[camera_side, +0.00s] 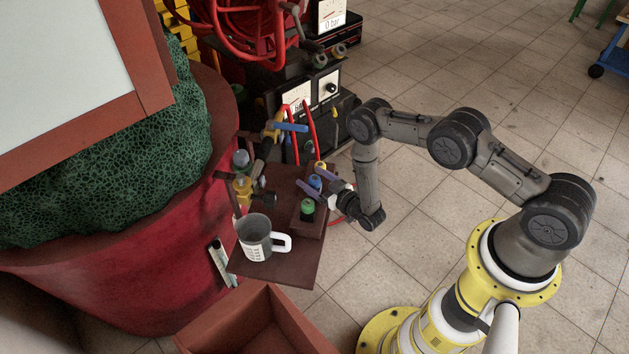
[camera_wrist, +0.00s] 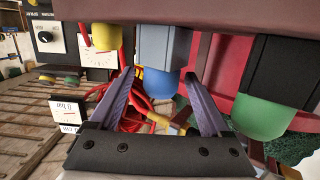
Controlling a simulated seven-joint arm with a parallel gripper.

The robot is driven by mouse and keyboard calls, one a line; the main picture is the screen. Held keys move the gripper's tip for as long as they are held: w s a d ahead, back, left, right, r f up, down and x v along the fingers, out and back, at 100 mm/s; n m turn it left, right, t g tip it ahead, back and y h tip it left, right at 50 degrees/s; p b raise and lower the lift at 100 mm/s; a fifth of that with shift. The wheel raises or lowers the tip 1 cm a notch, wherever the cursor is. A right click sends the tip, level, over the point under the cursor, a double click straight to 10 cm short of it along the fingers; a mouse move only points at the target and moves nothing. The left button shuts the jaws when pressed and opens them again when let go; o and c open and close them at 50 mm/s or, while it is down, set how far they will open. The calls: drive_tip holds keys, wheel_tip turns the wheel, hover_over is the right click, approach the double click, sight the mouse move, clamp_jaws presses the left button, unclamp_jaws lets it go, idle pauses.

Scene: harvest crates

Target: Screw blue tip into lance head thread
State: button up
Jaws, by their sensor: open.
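The blue tip (camera_side: 315,182) stands in a brown holder block (camera_side: 310,222), between a yellow tip (camera_side: 320,166) and a green tip (camera_side: 307,207). My gripper (camera_side: 306,184) is open, its purple fingers on either side of the blue tip. In the wrist view my gripper (camera_wrist: 159,74) has the blue tip (camera_wrist: 168,92) between the spread fingers, with gaps visible. The yellow tip (camera_wrist: 106,37) and green tip (camera_wrist: 262,116) flank it there. I cannot tell which fitting is the lance head; a brass fitting (camera_side: 242,190) is left of the block.
A grey mug (camera_side: 255,240) with white handle stands on the brown shelf (camera_side: 300,273) in front of the block. A blue-handled valve (camera_side: 290,127) and red hoses are behind. A brown crate (camera_side: 250,322) is below, a red tub (camera_side: 130,275) left. Open floor lies right.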

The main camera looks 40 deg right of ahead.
drive_tip(key=shift+w+f, duration=0.25)
drive_tip(key=shift+w, duration=1.05)
clamp_jaws()
